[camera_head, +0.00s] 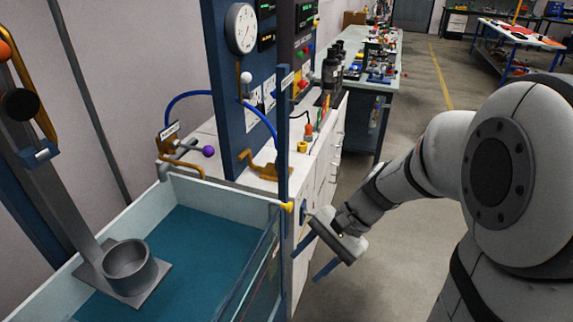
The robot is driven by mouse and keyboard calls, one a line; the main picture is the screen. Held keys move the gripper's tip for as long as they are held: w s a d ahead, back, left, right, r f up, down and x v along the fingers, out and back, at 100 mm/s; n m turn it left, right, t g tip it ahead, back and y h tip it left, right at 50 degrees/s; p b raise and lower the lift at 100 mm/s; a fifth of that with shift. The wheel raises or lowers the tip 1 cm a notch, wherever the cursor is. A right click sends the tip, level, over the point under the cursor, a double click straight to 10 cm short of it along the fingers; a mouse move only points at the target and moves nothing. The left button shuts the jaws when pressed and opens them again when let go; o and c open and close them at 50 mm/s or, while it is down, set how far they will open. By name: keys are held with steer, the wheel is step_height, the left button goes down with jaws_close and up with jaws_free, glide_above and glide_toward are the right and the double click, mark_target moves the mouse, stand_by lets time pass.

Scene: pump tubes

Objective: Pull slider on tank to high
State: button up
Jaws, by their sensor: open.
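The tank (225,203) is an open, pale-walled basin with a teal inside, at lower left. A tall blue post (283,150) rises at its right corner. A small yellow knob (289,207), which looks like the slider, sits low on this post, near the height of the tank rim. My gripper (304,269) is open, with two blue fingers apart and nothing seen between them. It is just right of and below the yellow knob in the picture, not visibly touching it. Any high or low marks are too small to read.
A blue panel with a round gauge (241,28) stands behind the tank. A purple-knobbed valve (208,152) is at the back rim. A grey cup-shaped holder (129,266) is in the tank. White cabinets (325,185) stand behind my gripper. Open floor lies to the right.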

steer(key=w+a+f+m+t+y, duration=0.1)
steer(key=w+f+m+t+y, duration=0.1)
steer(key=w+m+y, duration=0.6)
steer(key=m+t, duration=0.7)
glide_toward(291, 208)
steer(key=x, duration=0.3)
steer(key=shift+y, duration=0.4)
steer(key=x, duration=0.5)
steer(key=p+x, duration=0.1)
steer(key=x, duration=0.1)
steer(key=shift+w+a+f, duration=0.15)
steer(key=shift+w+f, duration=0.1)
steer(key=shift+f, duration=0.05)
steer(key=shift+c, duration=0.6)
steer(key=shift+f, duration=0.1)
jaws_close()
